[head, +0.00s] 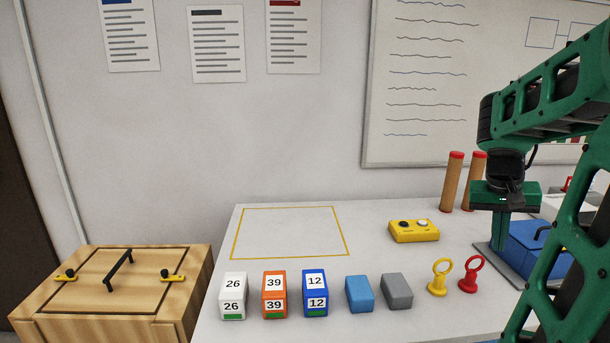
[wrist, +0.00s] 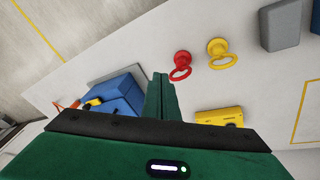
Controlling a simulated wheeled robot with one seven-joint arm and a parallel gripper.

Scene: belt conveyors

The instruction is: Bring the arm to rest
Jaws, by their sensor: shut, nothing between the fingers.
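My arm reaches in from the right in the head view, with its green links bent. My gripper (head: 498,246) points down over the right part of the white table, beside a blue box (head: 538,240). In the wrist view the two green fingers of my gripper (wrist: 161,78) are pressed together with nothing between them. The blue box also shows in the wrist view (wrist: 120,97), left of the fingers. The fingertips overlap the box's grey base plate in the head view; I cannot tell their height above it.
A yellow control box (head: 414,230) and two red-topped cylinders (head: 452,182) stand left of my gripper. Red (head: 470,275) and yellow (head: 439,277) rings and several blocks (head: 274,295) line the front. The yellow-outlined area (head: 290,209) is empty. A wooden box (head: 95,270) stands left.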

